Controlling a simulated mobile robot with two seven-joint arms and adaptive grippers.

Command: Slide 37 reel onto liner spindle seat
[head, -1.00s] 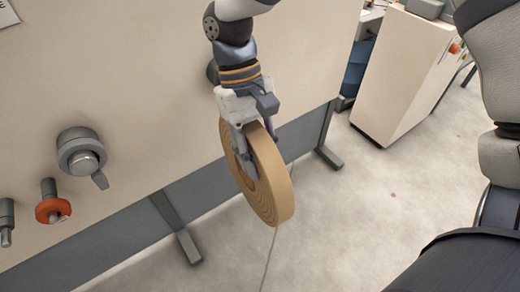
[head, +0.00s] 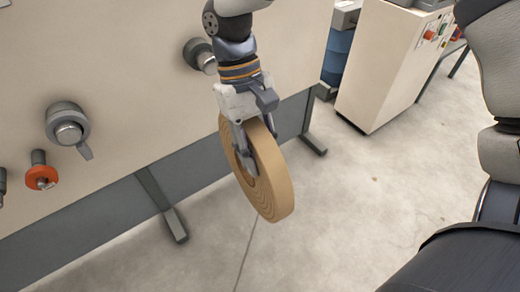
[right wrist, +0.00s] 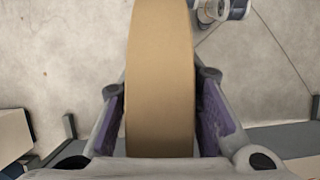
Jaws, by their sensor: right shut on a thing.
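My right gripper (head: 258,150) is shut on a tan, spirally wound reel (head: 272,185), one finger on each flat face. The reel hangs upright on edge in the air in front of the machine panel. In the right wrist view the reel's rim (right wrist: 160,80) stands between the purple finger pads. On the panel are a grey round spindle with a small lever (head: 69,128) and another grey spindle (head: 202,56), partly behind my arm. I cannot tell which is the liner spindle seat. The reel is apart from both. My left gripper is not in view.
The beige machine panel (head: 120,60) fills the left, with an orange-collared peg (head: 41,174) low on it. A grey foot (head: 172,222) juts onto the floor. A beige cabinet (head: 388,65) and a blue drum (head: 338,48) stand behind. The floor (head: 340,220) is clear.

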